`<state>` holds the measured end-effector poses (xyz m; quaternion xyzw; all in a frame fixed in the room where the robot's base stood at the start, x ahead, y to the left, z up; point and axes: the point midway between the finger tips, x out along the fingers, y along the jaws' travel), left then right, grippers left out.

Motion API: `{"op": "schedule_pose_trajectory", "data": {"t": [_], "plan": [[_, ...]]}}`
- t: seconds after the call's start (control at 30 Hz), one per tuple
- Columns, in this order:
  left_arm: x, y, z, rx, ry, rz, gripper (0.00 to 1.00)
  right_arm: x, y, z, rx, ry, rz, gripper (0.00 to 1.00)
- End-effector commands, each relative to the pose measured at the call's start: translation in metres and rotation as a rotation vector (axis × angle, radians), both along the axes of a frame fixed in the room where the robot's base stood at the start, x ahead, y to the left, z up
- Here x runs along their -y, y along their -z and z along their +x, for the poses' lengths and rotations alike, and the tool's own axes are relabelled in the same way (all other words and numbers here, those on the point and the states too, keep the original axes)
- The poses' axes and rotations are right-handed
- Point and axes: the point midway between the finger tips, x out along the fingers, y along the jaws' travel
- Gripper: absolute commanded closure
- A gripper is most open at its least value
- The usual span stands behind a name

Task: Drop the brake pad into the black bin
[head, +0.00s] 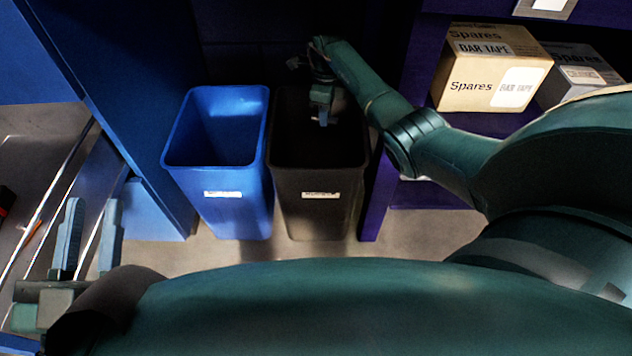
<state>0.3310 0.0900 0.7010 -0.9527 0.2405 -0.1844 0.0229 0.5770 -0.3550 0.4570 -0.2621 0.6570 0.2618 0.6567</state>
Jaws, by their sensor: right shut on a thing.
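The black bin (318,203) stands on the floor in the middle of the head view, with a white label on its front. My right gripper (322,118) is over the black bin's opening, pointing down. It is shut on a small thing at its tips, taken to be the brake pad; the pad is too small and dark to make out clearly. My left gripper (90,232) is at the lower left, its two fingers apart with nothing seen between them.
A blue bin (222,205) stands directly left of the black bin. A purple shelf with a Spares bar tape box (490,70) and a grey box (583,75) is at the right. A blue cabinet side and a metal surface lie at the left.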

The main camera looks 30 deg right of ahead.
Motion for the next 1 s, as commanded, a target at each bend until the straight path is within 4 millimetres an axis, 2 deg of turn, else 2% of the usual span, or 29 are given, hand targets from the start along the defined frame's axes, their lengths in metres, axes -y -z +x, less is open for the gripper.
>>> {"op": "schedule_pose_trajectory", "data": {"t": [0.33, 0.37, 0.67, 0.87, 1.0], "plan": [[-0.001, -0.004, 0.001, 0.028, 0.000, -0.001, 0.73, 0.000, 0.004, 0.000, 0.001, 0.000, 0.001, 1.00], [-0.001, -0.004, 0.001, 0.028, 0.000, -0.001, 0.73, 0.000, 0.004, 0.000, 0.001, 0.000, 0.001, 0.83], [-0.001, -0.004, 0.001, 0.028, 0.000, 0.000, 0.73, 0.000, 0.004, 0.000, 0.000, 0.000, 0.000, 0.58], [-0.001, -0.004, 0.001, 0.028, -0.001, -0.001, 0.73, 0.000, 0.004, 0.000, 0.000, 0.000, 0.000, 0.58], [-0.001, -0.008, 0.002, 0.020, 0.000, -0.002, 0.73, 0.001, -0.007, 0.000, 0.002, 0.000, -0.001, 0.58]]}}
